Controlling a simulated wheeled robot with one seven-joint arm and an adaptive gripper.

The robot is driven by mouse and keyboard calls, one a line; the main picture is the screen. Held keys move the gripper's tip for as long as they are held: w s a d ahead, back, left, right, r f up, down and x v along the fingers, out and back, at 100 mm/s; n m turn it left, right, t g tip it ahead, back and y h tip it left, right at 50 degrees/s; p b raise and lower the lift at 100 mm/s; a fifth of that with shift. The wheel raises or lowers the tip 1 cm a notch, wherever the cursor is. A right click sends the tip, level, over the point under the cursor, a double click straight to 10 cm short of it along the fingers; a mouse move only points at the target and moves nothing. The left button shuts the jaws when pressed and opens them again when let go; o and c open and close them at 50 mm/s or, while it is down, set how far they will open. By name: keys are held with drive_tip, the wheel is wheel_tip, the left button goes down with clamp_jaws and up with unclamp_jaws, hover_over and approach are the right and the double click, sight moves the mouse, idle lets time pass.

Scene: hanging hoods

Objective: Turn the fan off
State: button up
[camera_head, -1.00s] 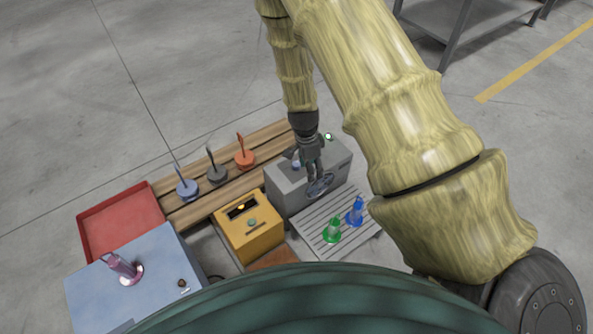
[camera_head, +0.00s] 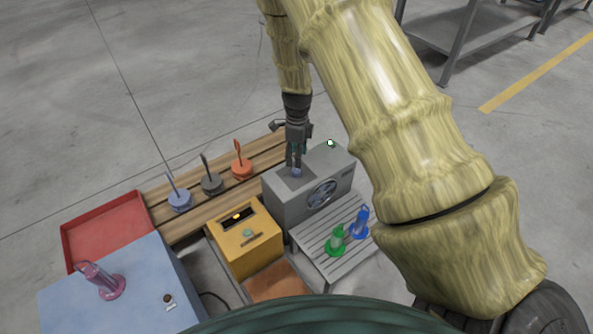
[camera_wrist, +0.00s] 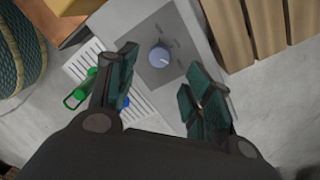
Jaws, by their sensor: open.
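The fan is a grey box (camera_head: 290,207) with a round dark grille (camera_head: 321,194) on its front face. A dark plate on its top carries a round pale blue knob (camera_wrist: 160,56), which also shows in the head view (camera_head: 297,172). A small green-white light (camera_head: 331,143) glows at the back of the box top. My gripper (camera_head: 294,163) points down over the knob in the head view. In the wrist view my gripper (camera_wrist: 155,84) is open, with the knob between and beyond the two fingertips. I cannot tell whether a finger touches it.
A slatted grey rack with a green hood (camera_head: 337,242) and a blue hood (camera_head: 359,224) stands in front. A yellow box (camera_head: 247,241) is at left. Several hoods stand on a wooden pallet (camera_head: 158,212) behind. A red tray (camera_head: 104,228) and blue cabinet (camera_head: 130,270) are farther left.

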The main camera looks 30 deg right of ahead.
sight(296, 170)
wheel_tip(296, 170, down, 6)
drive_tip(key=shift+s+a+f+b, duration=0.1)
drive_tip(key=shift+f+b, duration=0.15)
drive_tip(key=shift+b, duration=0.75)
drive_tip(key=c, duration=1.1)
